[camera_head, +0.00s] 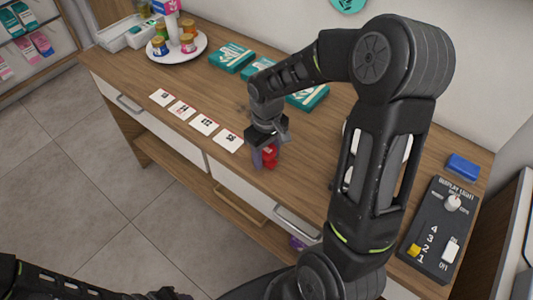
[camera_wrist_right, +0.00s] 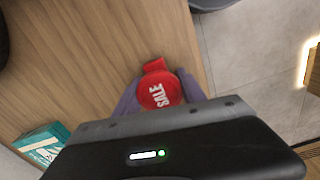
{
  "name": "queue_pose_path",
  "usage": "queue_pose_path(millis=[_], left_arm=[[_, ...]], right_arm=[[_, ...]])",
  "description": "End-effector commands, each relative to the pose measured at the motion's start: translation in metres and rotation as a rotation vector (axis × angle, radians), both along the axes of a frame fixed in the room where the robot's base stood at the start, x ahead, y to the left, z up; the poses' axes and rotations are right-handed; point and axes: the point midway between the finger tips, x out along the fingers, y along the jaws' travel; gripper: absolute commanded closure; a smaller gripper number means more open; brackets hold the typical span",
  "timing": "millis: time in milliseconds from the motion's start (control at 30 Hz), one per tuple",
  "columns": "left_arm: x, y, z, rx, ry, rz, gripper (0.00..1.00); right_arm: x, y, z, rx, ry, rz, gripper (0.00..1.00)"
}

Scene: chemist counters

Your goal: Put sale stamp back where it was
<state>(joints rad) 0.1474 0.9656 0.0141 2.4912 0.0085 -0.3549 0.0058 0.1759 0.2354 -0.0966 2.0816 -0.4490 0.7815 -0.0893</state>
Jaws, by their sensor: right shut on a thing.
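The sale stamp (camera_wrist_right: 158,92) is red with a round top that reads SALE in white, seen in the right wrist view. It also shows as a small red shape (camera_head: 270,157) in the head view. My right gripper (camera_head: 264,157) is shut on it at the counter's front edge, beside the row of cards. The purple fingers lie on both sides of the stamp in the wrist view. Whether its base touches the counter I cannot tell. Part of my left arm shows at the bottom left of the head view; its gripper's jaws cannot be made out.
Several white cards (camera_head: 203,124) lie along the front of the wooden counter (camera_head: 225,93). Teal boxes (camera_head: 232,57) lie behind, partly hidden by my arm. A white plate (camera_head: 200,42) holds small jars. A dark control panel (camera_head: 432,232) and a blue block (camera_head: 463,167) are at right.

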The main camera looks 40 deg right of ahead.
Motion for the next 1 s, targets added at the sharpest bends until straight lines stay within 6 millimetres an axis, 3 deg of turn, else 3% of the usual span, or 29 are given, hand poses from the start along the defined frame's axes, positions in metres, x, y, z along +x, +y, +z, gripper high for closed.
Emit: queue_pose_path(millis=[133, 167, 400, 800, 1000], left_arm=[[0.0, 0.0, -0.004, -0.001, -0.001, -0.001, 0.64], [0.0, 0.0, -0.003, -0.001, -0.001, -0.001, 0.64], [0.0, 0.0, -0.002, -0.001, -0.001, -0.001, 0.64], [0.0, 0.0, 0.001, 0.0, 0.0, 0.0, 0.64], [0.0, 0.0, -0.003, -0.001, -0.001, -0.001, 0.64]], right_arm=[[0.0, 0.0, -0.004, 0.0, 0.0, 0.0, 0.78], [0.0, 0.0, -0.004, 0.0, 0.0, 0.0, 0.52], [0.0, 0.0, -0.003, 0.0, 0.001, 0.0, 0.32], [0.0, 0.0, 0.003, 0.0, -0.001, 0.0, 0.31], [0.001, -0.001, 0.029, -0.001, -0.003, 0.0, 0.31]])
